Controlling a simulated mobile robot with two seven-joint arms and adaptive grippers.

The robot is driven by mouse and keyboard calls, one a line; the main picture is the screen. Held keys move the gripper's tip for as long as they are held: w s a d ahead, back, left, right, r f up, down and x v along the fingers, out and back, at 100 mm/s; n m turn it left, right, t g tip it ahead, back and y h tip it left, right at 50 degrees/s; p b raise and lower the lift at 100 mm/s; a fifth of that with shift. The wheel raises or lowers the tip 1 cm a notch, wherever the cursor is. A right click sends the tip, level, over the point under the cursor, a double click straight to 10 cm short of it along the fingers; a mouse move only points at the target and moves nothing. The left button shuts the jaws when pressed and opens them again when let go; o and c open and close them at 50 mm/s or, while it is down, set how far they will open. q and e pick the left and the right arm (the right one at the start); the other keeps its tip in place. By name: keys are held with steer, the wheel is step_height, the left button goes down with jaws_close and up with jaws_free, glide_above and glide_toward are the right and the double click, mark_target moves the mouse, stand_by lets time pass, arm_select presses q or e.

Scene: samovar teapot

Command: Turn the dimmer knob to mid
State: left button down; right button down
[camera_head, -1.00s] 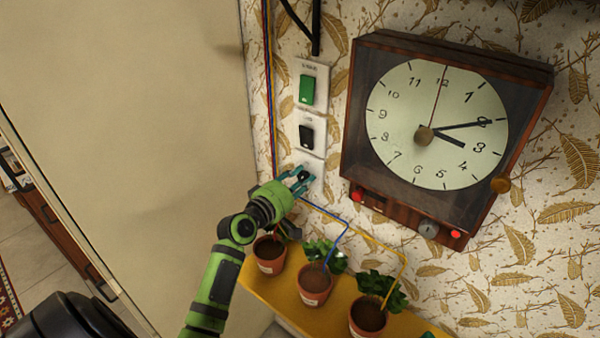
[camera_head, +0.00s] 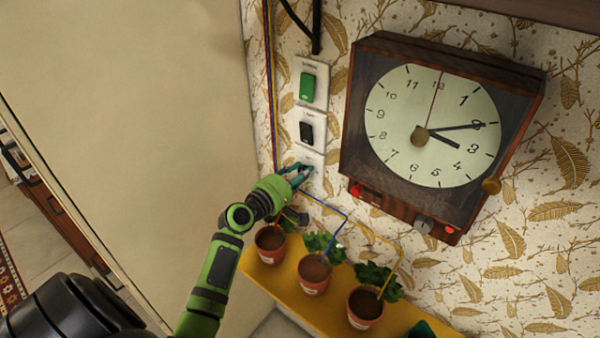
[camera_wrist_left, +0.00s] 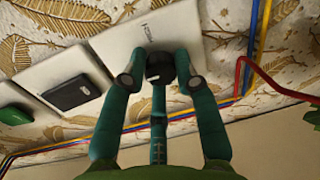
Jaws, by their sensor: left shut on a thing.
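The dimmer knob (camera_wrist_left: 159,68) is a small black round knob on a white wall plate (camera_wrist_left: 110,42), the lowest of the stacked plates. My left gripper (camera_head: 303,173) is at this plate. In the left wrist view, the fingers of my left gripper (camera_wrist_left: 160,76) are on both sides of the knob and shut on it. In the head view the fingers mostly hide the knob. Its pointer mark and setting cannot be made out. My right gripper is not seen.
Above are a black switch (camera_head: 306,131) and a green switch (camera_head: 307,87). A wooden clock (camera_head: 435,125) hangs to the right. Below, a yellow shelf (camera_head: 290,290) holds potted plants, including one pot (camera_head: 270,244) close under my arm. Coloured wires run along the wall.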

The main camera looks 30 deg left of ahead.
arm_select(q)
steer(key=shift+a+r, duration=0.1)
steer(key=shift+r, duration=0.05)
steer(key=c, duration=1)
jaws_free()
steer(key=shift+o, duration=0.2)
steer(key=shift+f, duration=0.2)
steer(key=s+a+r, duration=0.1)
steer(key=s, duration=1.1)
steer(key=shift+r, duration=0.1)
